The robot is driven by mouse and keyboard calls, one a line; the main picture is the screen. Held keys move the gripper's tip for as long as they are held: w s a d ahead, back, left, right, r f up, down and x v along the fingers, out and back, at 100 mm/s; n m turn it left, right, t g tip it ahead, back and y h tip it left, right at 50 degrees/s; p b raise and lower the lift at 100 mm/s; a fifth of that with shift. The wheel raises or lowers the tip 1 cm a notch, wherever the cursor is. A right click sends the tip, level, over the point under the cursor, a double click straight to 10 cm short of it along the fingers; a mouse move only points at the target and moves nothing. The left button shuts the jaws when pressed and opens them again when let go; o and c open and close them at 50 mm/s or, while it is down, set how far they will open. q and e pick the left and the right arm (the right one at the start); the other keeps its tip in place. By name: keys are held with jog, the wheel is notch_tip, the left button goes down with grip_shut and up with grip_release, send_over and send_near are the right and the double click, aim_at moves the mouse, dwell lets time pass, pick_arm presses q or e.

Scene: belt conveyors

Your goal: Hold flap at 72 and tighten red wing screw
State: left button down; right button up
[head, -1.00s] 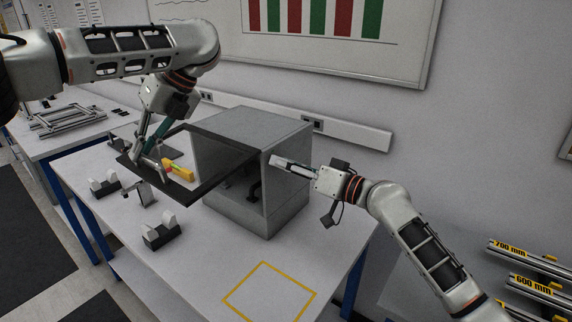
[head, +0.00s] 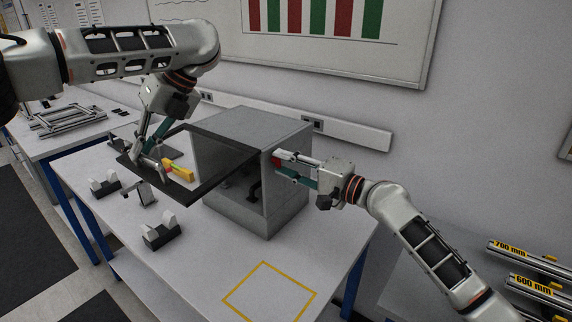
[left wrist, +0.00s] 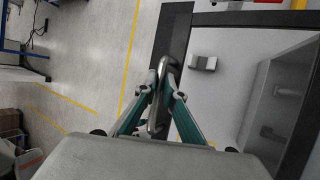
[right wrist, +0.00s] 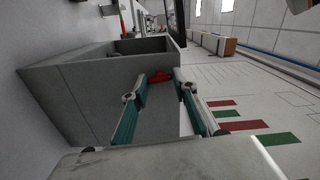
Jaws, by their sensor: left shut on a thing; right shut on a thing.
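The flap (head: 228,180) is a dark frame with a clear pane, standing out, tilted, from the grey box (head: 285,205). My left gripper (head: 141,162) is shut on the metal handle (left wrist: 160,92) at the flap's outer edge; the dark flap edge (left wrist: 172,32) shows in the left wrist view. The red wing screw (head: 277,160) is on the box's right side. My right gripper (head: 282,165) is shut on it, and the red part (right wrist: 160,78) shows between its fingertips in the right wrist view. The fingers partly hide the screw. I cannot read the flap's angle.
A small yellow piece (head: 182,173) shows at the flap's pane. Grey-and-black holders (head: 160,234) stand on the table's left part. A yellow-taped square (head: 268,292) lies on the clear front of the table. The wall with a ledge (head: 352,133) is close behind the box.

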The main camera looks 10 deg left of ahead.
jog(key=shift+w+d+m, duration=0.1)
jog(key=shift+m, duration=0.6)
jog(key=o, duration=1.1)
jog(key=v, duration=1.2)
pick_arm(q)
jog(key=c, duration=2)
grip_release()
jog(key=shift+c, duration=0.2)
